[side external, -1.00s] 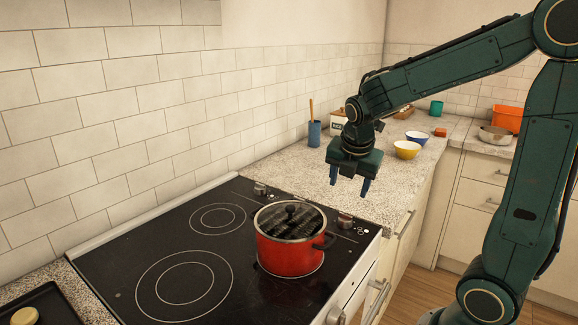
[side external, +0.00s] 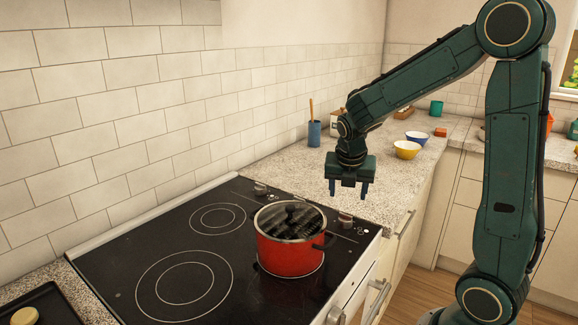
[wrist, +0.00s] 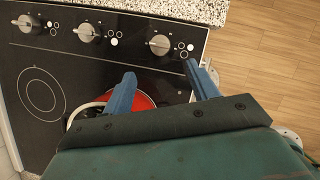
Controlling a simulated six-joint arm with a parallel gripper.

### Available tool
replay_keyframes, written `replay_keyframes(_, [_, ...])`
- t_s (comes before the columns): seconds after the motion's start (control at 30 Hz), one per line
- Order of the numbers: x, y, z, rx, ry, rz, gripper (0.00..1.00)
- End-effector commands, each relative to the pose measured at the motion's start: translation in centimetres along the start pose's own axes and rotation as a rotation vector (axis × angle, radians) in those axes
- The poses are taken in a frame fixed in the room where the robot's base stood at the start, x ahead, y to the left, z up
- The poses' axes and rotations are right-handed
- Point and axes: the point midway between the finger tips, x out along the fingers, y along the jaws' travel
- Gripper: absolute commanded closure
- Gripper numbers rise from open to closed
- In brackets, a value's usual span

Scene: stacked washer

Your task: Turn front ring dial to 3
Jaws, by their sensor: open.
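The dial closest to the hob's front edge (side external: 345,220) is a silver knob just right of the red pot. It also shows in the wrist view (wrist: 159,44), with small ring icons beside it; its setting is too small to read. My gripper (side external: 348,189) is open and empty, fingers pointing down, above this dial. In the wrist view my gripper (wrist: 159,72) has its two blue fingers spread, with the dial just beyond the fingertips and not touched.
A red pot (side external: 289,258) with a glass lid stands on the front burner beside the dials. Two more dials, the middle one (wrist: 86,32) and the rear one (wrist: 28,22), line the panel. The speckled counter (side external: 300,165) beyond the hob is partly clear.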

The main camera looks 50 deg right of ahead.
Motion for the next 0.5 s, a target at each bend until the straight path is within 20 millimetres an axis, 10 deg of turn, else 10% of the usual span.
replay_keyframes(0.5, [6.7,0.0,-0.1,0.001,0.003,-0.002,0.42])
